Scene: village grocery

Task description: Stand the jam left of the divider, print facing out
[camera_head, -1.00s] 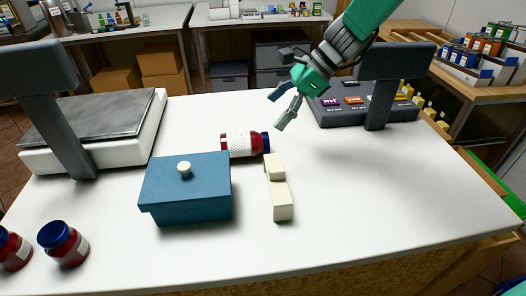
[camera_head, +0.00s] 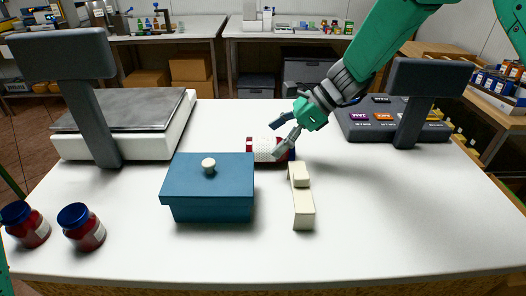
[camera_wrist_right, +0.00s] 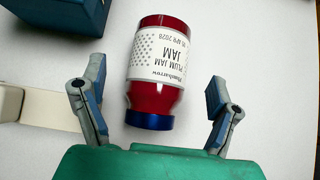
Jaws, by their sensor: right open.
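The plum jam jar (camera_head: 263,150) lies on its side on the white table, behind the blue box and the cream divider (camera_head: 304,206). Its dark red body, white label and blue lid show clearly in the right wrist view (camera_wrist_right: 157,70), with the label facing up and the lid toward my gripper. My right gripper (camera_head: 277,138) is open at the jar's lid end and partly hides it in the head view. In the wrist view its fingers (camera_wrist_right: 152,95) spread on either side of the lid end, with gaps. My left gripper is out of view.
A blue lidded box (camera_head: 210,190) stands left of the divider. Two more red jars with blue lids (camera_head: 84,228) stand upright at front left. A scale (camera_head: 135,122) is at back left and a keyed console (camera_head: 385,120) at back right. The front right table is clear.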

